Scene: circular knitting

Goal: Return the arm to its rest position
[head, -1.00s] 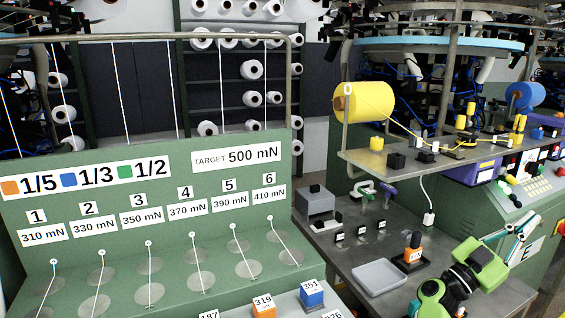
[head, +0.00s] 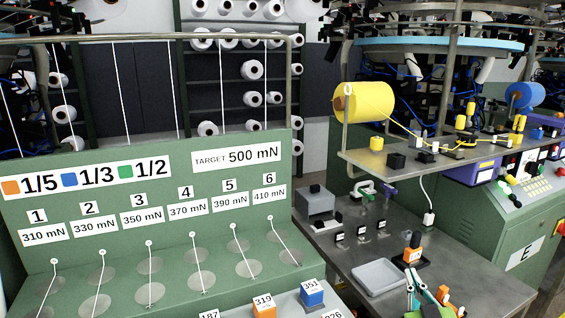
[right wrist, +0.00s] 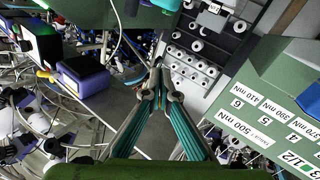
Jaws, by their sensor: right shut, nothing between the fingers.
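My right gripper (head: 411,274) shows at the bottom of the head view, to the right of the pale grey tray. Its teal fingers point up the picture and only part of it is in frame. In the right wrist view the two long teal fingers (right wrist: 160,78) come together at their tips, shut and empty. My left gripper is in neither view.
A grey tray (head: 379,277) and an orange block with a black top (head: 413,249) are on the metal table close to my right gripper. The green board (head: 150,215) stands left.

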